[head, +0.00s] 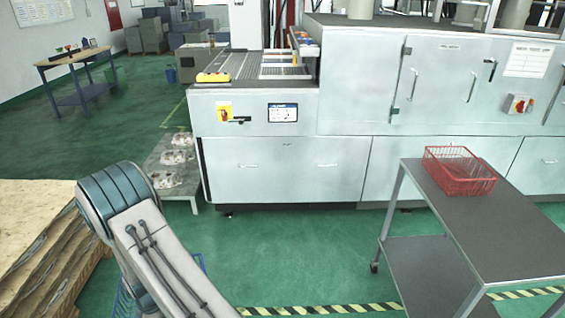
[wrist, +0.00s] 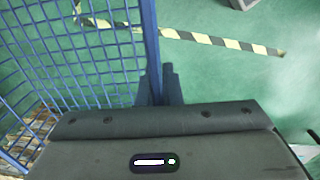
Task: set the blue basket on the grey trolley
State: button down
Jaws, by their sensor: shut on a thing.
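The blue basket (wrist: 75,55) is a wire-mesh basket that fills the left of the wrist view. My gripper (wrist: 159,88) is shut on its rim, with the basket wall between the fingers. In the head view only bits of the blue basket (head: 125,288) show beside and behind my arm, low at the left; the rest and my gripper are hidden there. The grey trolley (head: 490,232) stands at the right of the head view, with a flat dark top and a lower shelf. The basket is apart from it, well to its left.
A red wire basket (head: 460,172) sits on the trolley's far end; the near part of the top is bare. A wooden stack (head: 40,235) stands at left. A large light-grey machine (head: 280,165) lies behind. Green floor with a striped tape line (head: 320,309) lies between.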

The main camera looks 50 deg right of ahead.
aim_at(503, 235)
jog(key=k, duration=1.95)
jog(key=z, duration=1.9)
